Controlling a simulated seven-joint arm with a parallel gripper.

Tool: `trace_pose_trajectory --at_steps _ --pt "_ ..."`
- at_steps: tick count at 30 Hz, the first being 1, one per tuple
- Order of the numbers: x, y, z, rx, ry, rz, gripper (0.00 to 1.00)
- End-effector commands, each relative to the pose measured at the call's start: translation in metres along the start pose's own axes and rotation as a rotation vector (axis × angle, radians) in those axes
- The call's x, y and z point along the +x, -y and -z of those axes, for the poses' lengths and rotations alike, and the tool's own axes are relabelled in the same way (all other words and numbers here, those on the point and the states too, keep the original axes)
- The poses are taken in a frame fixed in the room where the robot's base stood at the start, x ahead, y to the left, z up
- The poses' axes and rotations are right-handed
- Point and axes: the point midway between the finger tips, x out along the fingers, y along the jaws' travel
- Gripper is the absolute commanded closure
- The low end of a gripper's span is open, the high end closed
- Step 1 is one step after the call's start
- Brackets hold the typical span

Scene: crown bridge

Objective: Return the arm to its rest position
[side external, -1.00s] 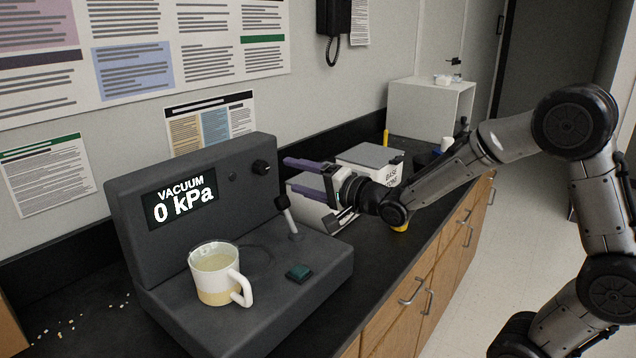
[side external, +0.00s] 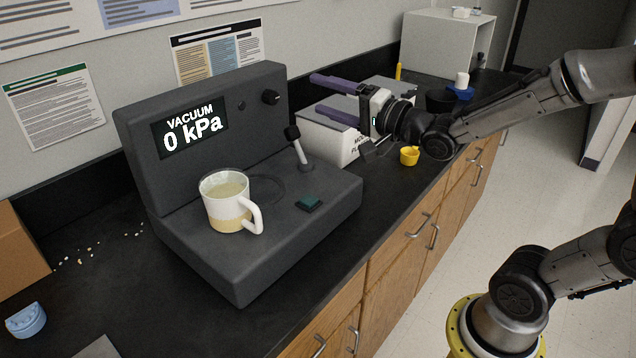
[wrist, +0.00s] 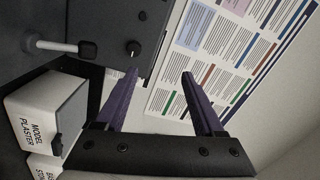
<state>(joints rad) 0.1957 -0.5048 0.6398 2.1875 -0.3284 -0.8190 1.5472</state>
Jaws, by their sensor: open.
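My gripper (side external: 324,96) is open and empty, held above the counter to the right of the vacuum machine. Its two purple fingers point left toward the wall in the side view. In the wrist view my gripper (wrist: 160,76) shows both fingers spread apart with nothing between them. The dark grey vacuum machine (side external: 185,235) has a display reading "VACUUM 0 kPa". A white and tan mug (side external: 228,205) of pale mix stands upright on its base. The machine's lever (side external: 298,148) stands at the right, near my gripper but apart from it.
A model plaster box (side external: 330,140) sits below my gripper, also in the wrist view (wrist: 30,115). A yellow cup (side external: 409,155) stands near the counter's front edge. A blue dental cast (side external: 26,320) and a cardboard box (side external: 18,250) are at the left.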

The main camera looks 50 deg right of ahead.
Motion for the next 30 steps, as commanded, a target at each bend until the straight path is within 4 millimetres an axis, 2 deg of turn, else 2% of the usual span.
trace_pose_trajectory --at_steps 1,3,6,10,17,24,27,30 --pt "-0.007 0.024 -0.003 -0.012 0.001 0.027 0.30" --pt "-0.018 0.038 -0.004 -0.067 -0.004 0.000 0.30" --pt "-0.034 0.043 -0.005 -0.172 -0.003 -0.076 0.30" --pt "-0.061 0.037 -0.009 -0.330 0.028 -0.203 0.30" --pt "-0.123 0.003 -0.024 -0.639 0.210 -0.462 0.30" --pt "-0.201 -0.046 -0.047 -0.936 0.576 -0.683 0.30" --pt "-0.228 -0.065 -0.056 -1.022 0.743 -0.741 0.30" --pt "-0.246 -0.075 -0.061 -1.087 0.866 -0.766 0.30"
